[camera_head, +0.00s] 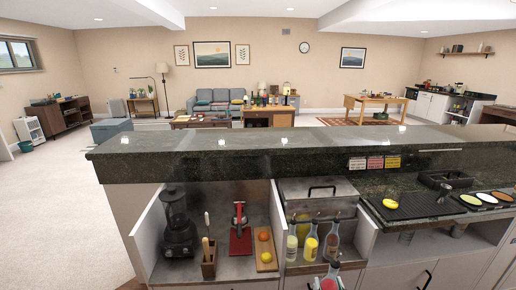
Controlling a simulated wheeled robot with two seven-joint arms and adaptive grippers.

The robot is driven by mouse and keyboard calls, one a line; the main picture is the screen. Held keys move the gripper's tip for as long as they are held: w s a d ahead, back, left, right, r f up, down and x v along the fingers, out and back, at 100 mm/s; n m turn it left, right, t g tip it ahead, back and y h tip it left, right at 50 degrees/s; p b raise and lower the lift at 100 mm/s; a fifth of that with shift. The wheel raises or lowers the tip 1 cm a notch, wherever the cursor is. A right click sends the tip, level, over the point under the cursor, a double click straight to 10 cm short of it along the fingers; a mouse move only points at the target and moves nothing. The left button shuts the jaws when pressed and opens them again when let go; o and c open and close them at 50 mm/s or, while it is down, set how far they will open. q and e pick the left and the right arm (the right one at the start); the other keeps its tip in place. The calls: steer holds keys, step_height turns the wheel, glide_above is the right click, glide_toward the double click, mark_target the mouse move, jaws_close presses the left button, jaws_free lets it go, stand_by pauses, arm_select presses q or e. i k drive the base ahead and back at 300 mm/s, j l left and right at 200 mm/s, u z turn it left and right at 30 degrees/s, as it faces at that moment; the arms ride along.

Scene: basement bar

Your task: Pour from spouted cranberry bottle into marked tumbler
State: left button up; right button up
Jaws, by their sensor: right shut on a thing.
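A bottle with red contents (328,284) shows at the bottom edge, its spouted neck pointing up. My right gripper (329,287) is at this bottle, cut off by the lower frame edge, and is shut on it. Its fingers are hardly visible. Most of the bottle's body is out of frame. I cannot make out the marked tumbler. My left gripper is not in view.
Other spouted bottles (310,245) stand in the rail just behind, below a steel bin (318,193). A black mat (418,206) with a lemon (390,203) lies to the right. A blender (178,225) and red press (240,235) stand left. The raised dark ledge (250,160) crosses behind.

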mark_target(392, 196)
steer(key=i+l+z, duration=0.45)
steer(key=l, duration=0.25)
steer(key=i+l+z, duration=0.4)
steer(key=i, duration=0.35)
steer(key=k+j+u, duration=0.25)
steer(key=k+u, duration=0.15)
steer(key=k+j+u, duration=0.45)
steer(key=i+l, duration=0.05)
